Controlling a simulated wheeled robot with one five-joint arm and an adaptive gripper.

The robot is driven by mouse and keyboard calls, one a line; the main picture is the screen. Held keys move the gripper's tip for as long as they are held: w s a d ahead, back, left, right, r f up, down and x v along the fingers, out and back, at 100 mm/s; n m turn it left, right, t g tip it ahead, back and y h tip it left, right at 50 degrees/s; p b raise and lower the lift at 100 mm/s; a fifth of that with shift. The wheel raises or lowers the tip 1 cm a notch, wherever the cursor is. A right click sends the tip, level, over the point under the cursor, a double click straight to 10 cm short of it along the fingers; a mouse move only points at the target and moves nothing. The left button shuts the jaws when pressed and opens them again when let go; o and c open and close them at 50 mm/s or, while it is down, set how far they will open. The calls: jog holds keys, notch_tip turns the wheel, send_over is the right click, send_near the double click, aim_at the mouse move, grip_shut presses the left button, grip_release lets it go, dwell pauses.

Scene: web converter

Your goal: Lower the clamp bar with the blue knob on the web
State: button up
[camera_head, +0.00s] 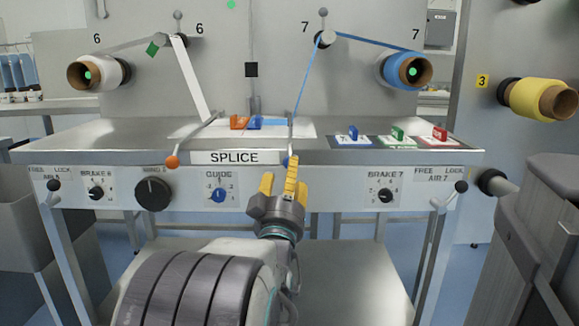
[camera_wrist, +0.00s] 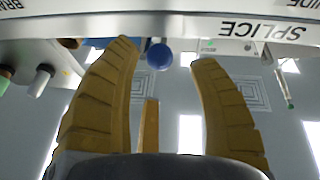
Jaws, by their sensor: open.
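The clamp bar (camera_head: 290,132) with the blue knob is a thin grey rod at the right part of the splice table, reaching over its front edge. In the head view its blue knob (camera_head: 286,161) is mostly hidden behind my finger. In the wrist view the blue knob (camera_wrist: 159,54) shows whole, between my two yellow fingertips and apart from both. My gripper (camera_head: 279,169) is open and empty, just below the table's front edge. The blue web (camera_head: 308,78) runs from the roller at 7 down to the table near the bar.
Another clamp bar with an orange knob (camera_head: 172,162) is at left, by the white web (camera_head: 188,75). Orange and blue pieces (camera_head: 239,122) lie on the table. Coloured trays (camera_head: 398,143) are at right. The front panel has dials, including a blue guide knob (camera_head: 218,195).

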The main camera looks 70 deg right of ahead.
jog(key=shift+x, duration=2.4)
jog(key=shift+o, duration=0.2)
grip_shut()
